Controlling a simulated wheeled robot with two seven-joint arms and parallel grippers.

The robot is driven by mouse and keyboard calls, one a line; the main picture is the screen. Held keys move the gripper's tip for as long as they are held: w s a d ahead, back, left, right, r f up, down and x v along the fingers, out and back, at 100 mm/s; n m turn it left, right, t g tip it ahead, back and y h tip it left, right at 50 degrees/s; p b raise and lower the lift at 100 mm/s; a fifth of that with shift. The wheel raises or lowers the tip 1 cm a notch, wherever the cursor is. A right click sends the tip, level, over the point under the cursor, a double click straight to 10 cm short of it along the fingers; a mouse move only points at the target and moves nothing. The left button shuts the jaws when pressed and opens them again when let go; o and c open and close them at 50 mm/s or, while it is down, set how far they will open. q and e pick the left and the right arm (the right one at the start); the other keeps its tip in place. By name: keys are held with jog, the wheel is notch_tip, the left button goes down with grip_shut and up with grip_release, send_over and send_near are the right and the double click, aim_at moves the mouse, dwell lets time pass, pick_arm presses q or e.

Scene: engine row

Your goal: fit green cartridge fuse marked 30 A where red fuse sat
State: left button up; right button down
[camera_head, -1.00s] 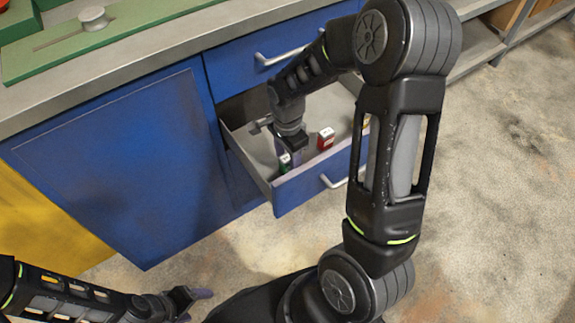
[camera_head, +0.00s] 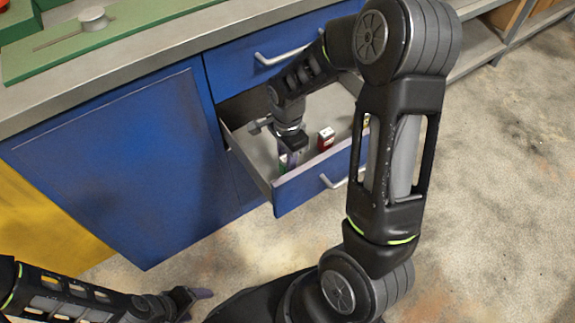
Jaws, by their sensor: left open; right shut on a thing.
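A green fuse (camera_head: 283,162) is in the open drawer (camera_head: 315,182), near its front left corner. My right gripper (camera_head: 287,160) reaches down into the drawer and is shut on the green fuse, which it partly hides. The 30 A marking is too small to read. A red fuse (camera_head: 326,139) with a pale top stands in the drawer, to the right of the gripper and apart from it. My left gripper (camera_head: 200,298) is open and empty at the bottom left, low in front of the cabinet. The place where the red fuse sat is not identifiable.
The blue cabinet (camera_head: 120,165) has a shut drawer (camera_head: 265,50) above the open one. A grey worktop (camera_head: 150,65) carries a green plate (camera_head: 130,30) with a round knob. A yellowish thing (camera_head: 366,121) shows at the drawer's right. Open floor lies right of the cabinet.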

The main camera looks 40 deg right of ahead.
aim_at(285, 157)
notch_tip(285, 157, up, 10)
jog(key=shift+p, duration=1)
pick_arm(q)
notch_tip(285, 157, up, 2)
jog(key=shift+r, duration=0.1)
notch_tip(285, 157, up, 13)
jog(key=p, duration=1.3)
pick_arm(e)
jog(key=w+a+n, duration=0.3)
jog(key=a+n, duration=0.3)
jog(key=n, duration=0.3)
jog(key=w+a+r+n, duration=0.1)
jog(key=w+a+n, duration=0.2)
jog(key=a+n, duration=0.3)
jog(key=n, duration=0.3)
jog(key=shift+w+a, duration=0.15)
jog(key=shift+w, duration=0.1)
pick_arm(q)
jog(key=shift+c, duration=0.3)
